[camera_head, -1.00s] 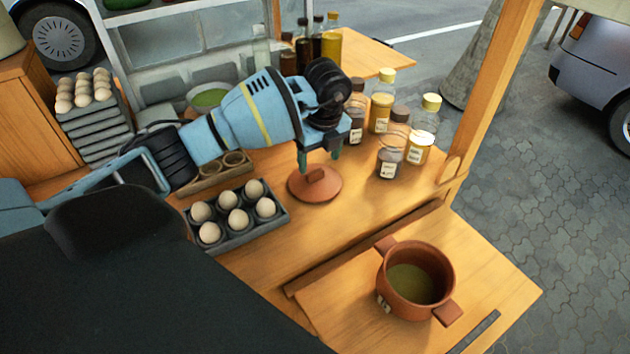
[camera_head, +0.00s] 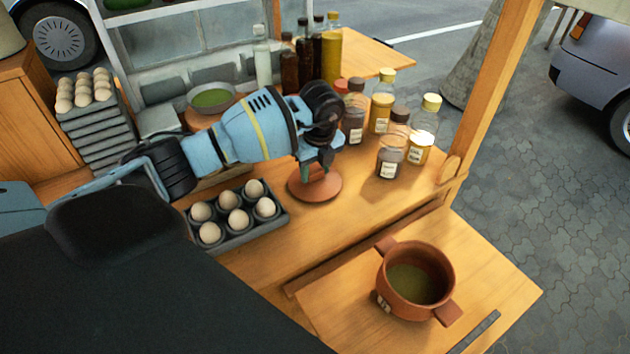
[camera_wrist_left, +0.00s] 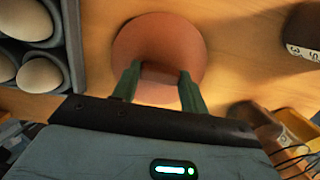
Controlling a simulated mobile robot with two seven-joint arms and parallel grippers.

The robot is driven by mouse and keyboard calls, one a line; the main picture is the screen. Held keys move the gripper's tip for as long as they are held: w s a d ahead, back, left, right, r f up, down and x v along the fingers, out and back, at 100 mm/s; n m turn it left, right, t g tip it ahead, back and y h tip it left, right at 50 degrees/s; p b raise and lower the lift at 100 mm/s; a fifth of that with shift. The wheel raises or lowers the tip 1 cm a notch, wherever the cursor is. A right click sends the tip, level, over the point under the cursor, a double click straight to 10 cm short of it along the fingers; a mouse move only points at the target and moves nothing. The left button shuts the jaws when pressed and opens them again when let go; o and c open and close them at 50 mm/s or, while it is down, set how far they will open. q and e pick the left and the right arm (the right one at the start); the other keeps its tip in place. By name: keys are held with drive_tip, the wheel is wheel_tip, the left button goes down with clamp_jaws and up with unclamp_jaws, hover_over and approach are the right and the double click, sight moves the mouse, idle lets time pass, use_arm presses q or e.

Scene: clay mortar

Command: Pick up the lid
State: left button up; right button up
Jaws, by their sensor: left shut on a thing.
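The round terracotta lid (camera_head: 322,187) lies on the wooden counter, between the egg tray and the spice jars. It also shows in the left wrist view (camera_wrist_left: 165,40), flat below the fingers. My left gripper (camera_head: 318,170) points down over the lid's middle. In the left wrist view its two green fingers (camera_wrist_left: 158,84) stand on either side of the lid's knob and are shut on it. The knob is mostly hidden by the gripper in the head view. The clay pot (camera_head: 418,280) stands uncovered on the lower wooden board, with greenish contents. My right gripper is not in view.
A grey tray (camera_head: 262,229) with several eggs sits just left of the lid. The counter between lid and pot is clear.

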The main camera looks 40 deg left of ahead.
sight(314, 172)
use_arm(q)
drive_tip(key=shift+c, duration=1.2)
drive_tip(key=shift+r, duration=0.15)
drive_tip(key=shift+r, duration=0.6)
wheel_tip(314, 172, up, 2)
drive_tip(key=shift+s+d+r, duration=0.1)
drive_tip(key=shift+s+d, duration=0.05)
drive_tip(key=s+d+r, duration=0.1)
drive_tip(key=s+d, duration=0.8)
drive_tip(key=s, duration=0.3)
drive_tip(key=shift+s+r+p, duration=0.15)
drive_tip(key=shift+s+p, duration=0.2)
drive_tip(key=shift+s, duration=0.05)
